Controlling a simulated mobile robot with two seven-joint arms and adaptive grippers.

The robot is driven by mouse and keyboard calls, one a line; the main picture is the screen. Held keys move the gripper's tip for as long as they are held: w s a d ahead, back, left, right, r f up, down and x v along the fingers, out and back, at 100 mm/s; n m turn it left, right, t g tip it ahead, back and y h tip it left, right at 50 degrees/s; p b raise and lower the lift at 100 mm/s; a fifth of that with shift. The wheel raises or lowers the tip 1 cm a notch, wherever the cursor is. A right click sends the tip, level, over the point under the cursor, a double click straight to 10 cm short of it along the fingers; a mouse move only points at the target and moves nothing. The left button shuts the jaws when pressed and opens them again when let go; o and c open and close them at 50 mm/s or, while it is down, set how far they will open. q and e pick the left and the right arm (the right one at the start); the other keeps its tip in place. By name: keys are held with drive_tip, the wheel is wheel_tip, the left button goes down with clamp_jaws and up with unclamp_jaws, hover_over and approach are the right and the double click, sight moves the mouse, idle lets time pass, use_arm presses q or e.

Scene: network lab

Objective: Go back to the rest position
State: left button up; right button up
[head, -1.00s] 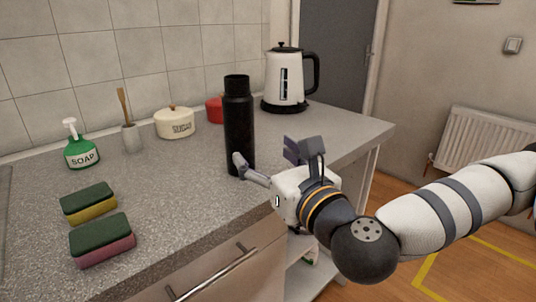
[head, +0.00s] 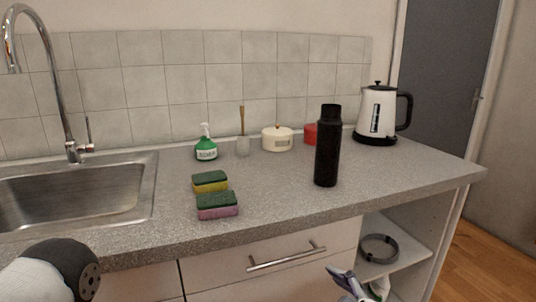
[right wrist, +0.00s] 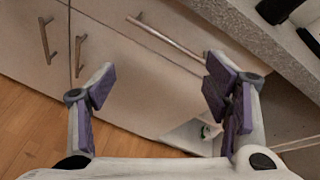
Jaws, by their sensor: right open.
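My right gripper (right wrist: 162,85) is open and empty in the right wrist view, its purple pads apart in front of the cabinet doors and drawer. In the head view only part of it (head: 345,282) shows at the bottom edge, lower than the worktop and in front of the cabinet. The black bottle (head: 327,150) stands upright on the worktop, apart from the gripper. A white and black part of my left arm shows at the lower left of the head view; my left gripper is out of view.
The grey worktop (head: 275,190) holds two sponges (head: 217,205), a green soap bottle (head: 206,148), a cream sugar pot (head: 277,138), a red pot (head: 310,134) and a kettle (head: 376,112). A sink (head: 75,190) is at left. A drawer handle (head: 287,257) and open shelves (head: 395,255) lie below.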

drive_tip(key=s+a+f+n+g, duration=0.2)
drive_tip(key=s+f+n+g, duration=0.6)
drive_tip(key=s+f+n, duration=0.65)
drive_tip(key=s+d+f+n+g+h, duration=0.2)
drive_tip(key=s+d+f+n, duration=0.3)
drive_tip(key=s+d, duration=0.3)
drive_tip(key=s+d+f+n+g+h, duration=0.3)
drive_tip(key=s+d+f+n+g, duration=0.2)
drive_tip(key=s, duration=0.7)
drive_tip(key=d+n, duration=0.1)
drive_tip(key=d, duration=0.1)
drive_tip(key=shift+d+f, duration=0.15)
drive_tip(key=shift+d, duration=0.25)
